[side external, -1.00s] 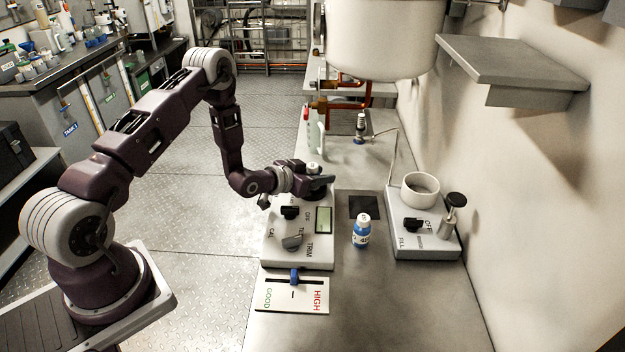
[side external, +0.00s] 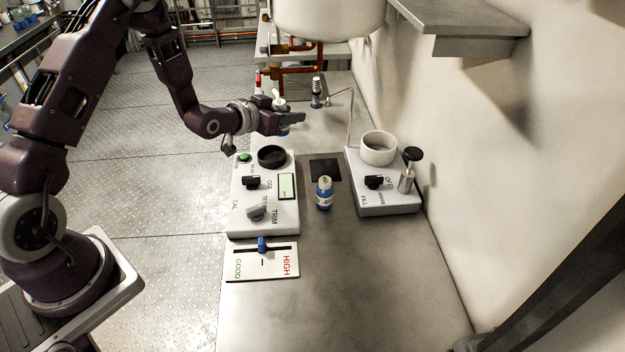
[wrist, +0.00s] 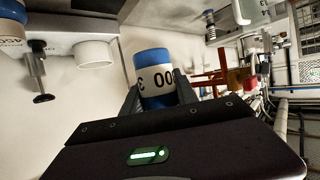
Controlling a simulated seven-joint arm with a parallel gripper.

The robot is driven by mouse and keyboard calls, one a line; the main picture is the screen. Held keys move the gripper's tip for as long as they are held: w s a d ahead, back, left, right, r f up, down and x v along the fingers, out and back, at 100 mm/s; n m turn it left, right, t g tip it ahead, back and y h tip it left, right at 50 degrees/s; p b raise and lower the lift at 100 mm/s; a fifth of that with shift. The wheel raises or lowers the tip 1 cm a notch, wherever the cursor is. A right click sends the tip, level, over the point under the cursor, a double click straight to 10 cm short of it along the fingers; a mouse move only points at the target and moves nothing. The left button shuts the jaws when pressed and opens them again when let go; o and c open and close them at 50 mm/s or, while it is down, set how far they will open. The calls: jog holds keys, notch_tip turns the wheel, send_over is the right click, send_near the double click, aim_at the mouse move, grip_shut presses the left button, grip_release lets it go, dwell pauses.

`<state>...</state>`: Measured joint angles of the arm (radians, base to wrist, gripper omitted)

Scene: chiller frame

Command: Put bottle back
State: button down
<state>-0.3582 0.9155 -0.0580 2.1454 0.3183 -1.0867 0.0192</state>
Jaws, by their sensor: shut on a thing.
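My gripper (side external: 290,117) is shut on a bottle with a white cap (side external: 279,104), a blue body and a white label. The held bottle (wrist: 155,78) stands between the fingers in the wrist view, its label digits upside down. It is above the bench, behind the grey meter box. A second blue bottle (side external: 325,194) stands upright on the bench beside the meter box. A bare dark square pad (side external: 326,169) lies behind the second bottle.
The meter box (side external: 240,215) has a dark round well (side external: 271,157), knobs and a display. A GOOD/HIGH slider card (side external: 262,268) lies in front. A fill unit (side external: 395,206) with a white cup (side external: 378,149) stands right. A white tank (side external: 330,18) hangs behind. The front bench is clear.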

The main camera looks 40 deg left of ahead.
jog(key=s+d+f, duration=0.2)
jog(key=s+d, duration=0.1)
jog(key=d, duration=0.8)
jog(key=s+d+f, duration=0.1)
jog(key=s+d, duration=0.2)
jog(key=d, duration=0.8)
jog(key=f, duration=0.9)
jog(key=shift+s+d+f, duration=0.15)
jog(key=shift+s, duration=0.15)
jog(key=shift+f, duration=0.45)
jog(key=shift+f, duration=0.1)
jog(key=c, duration=0.9)
grip_release()
jog(key=shift+c, duration=0.2)
